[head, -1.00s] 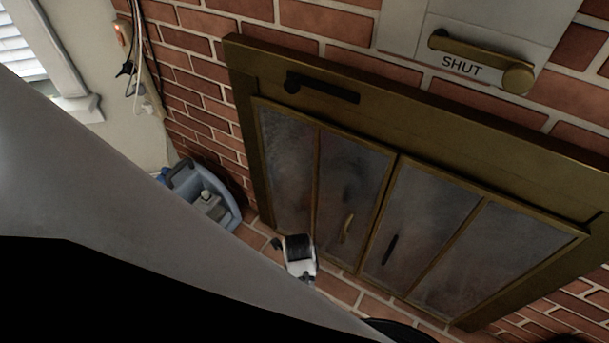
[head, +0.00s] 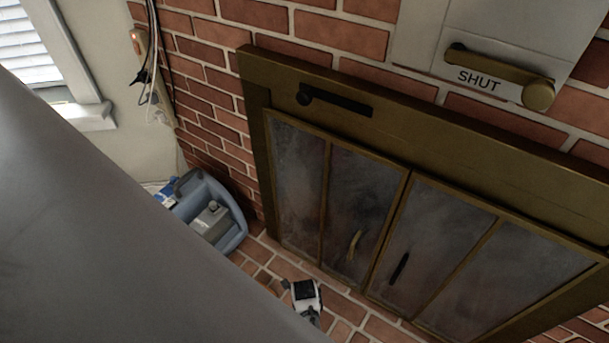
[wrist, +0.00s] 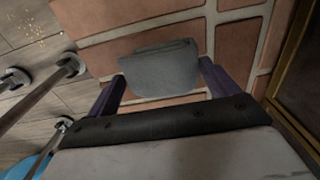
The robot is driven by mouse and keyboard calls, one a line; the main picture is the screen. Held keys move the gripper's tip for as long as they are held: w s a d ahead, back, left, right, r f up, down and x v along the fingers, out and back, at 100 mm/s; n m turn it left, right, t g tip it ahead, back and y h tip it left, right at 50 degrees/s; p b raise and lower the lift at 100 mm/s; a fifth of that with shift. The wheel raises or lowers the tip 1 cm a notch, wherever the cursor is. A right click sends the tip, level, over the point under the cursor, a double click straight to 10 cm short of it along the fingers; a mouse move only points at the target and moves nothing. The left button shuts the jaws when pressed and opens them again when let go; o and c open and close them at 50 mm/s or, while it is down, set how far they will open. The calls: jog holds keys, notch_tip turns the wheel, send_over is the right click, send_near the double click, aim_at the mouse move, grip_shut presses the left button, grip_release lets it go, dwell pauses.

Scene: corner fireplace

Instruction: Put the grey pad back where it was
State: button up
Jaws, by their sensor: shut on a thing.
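The grey pad (wrist: 160,72) is in the wrist view, between the two purple fingers of my gripper (wrist: 163,66). My gripper is shut on it, over the brick hearth. In the head view, a white and black end part of my arm shows low in front of the fireplace doors, but I cannot make out the pad or the fingertips there.
A blue caddy (head: 236,229) with a grey item (head: 210,219) in it stands left of the fireplace (head: 350,190). Metal rods (wrist: 38,92) rise at the left of the wrist view. The brick hearth (wrist: 235,35) around the pad looks clear.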

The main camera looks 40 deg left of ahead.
jog(key=shift+f, duration=1.45)
jog(key=o, duration=0.7)
notch_tip(320, 180, up, 12)
jog(key=shift+p, duration=0.65)
jog(key=shift+s, duration=0.1)
